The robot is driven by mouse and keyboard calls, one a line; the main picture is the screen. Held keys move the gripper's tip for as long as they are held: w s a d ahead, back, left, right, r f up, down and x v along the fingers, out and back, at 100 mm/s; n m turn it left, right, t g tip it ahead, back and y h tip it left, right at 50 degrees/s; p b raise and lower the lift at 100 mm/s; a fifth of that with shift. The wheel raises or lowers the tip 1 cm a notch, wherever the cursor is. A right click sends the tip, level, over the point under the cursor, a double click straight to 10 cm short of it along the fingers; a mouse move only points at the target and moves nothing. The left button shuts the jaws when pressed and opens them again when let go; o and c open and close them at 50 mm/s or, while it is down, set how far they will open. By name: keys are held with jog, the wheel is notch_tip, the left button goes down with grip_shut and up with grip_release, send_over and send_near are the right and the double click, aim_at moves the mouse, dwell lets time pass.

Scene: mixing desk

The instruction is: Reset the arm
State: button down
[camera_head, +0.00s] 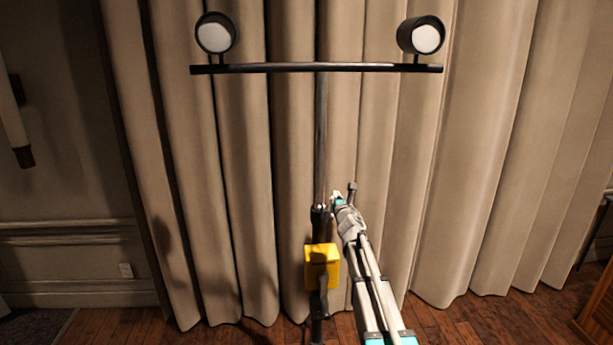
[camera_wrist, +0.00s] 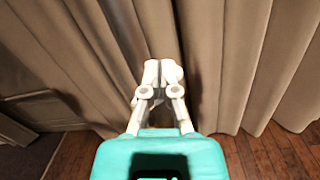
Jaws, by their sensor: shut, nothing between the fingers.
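My gripper (camera_wrist: 162,72) is shut and empty in the wrist view, with its white fingertips together in front of the beige curtain. In the head view my arm reaches up from the lower right, and my gripper (camera_head: 336,197) is at its far end, close to the black pole of a light stand (camera_head: 320,130). I cannot tell whether it touches the pole. The fingers are too small in the head view to make out clearly.
The stand carries a crossbar (camera_head: 290,68) with two round lamps (camera_head: 215,34) and a yellow box (camera_head: 322,267) low on its pole. A beige curtain (camera_head: 480,150) hangs behind. Wooden floor (camera_head: 450,318) shows below, and a panelled wall (camera_head: 70,230) is at the left.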

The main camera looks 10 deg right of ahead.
jog(key=s+d+f+m+g+h+b, duration=0.25)
jog(key=s+f+m+g, duration=0.25)
jog(key=s+f+m, duration=0.5)
jog(key=s+d+f+m+g+h+b, duration=0.1)
jog(key=s+f+m+g+h+b, duration=0.3)
jog(key=s+f+m, duration=0.65)
jog(key=s+a+f+m+g+y, duration=0.2)
jog(key=s+m+g, duration=0.1)
jog(key=s, duration=0.4)
jog(key=s+a+f+m+g+y+b, duration=0.1)
jog(key=s+a+f+m+g+y, duration=0.1)
jog(key=s+m, duration=0.4)
jog(key=s+a+f+m+g+y, duration=0.2)
jog(key=s+a+f+m+g, duration=0.1)
jog(key=s, duration=0.6)
jog(key=shift+s+a+f+m+g, duration=0.15)
jog(key=shift+s+a+m+g, duration=0.05)
jog(key=shift+a+m+g, duration=0.6)
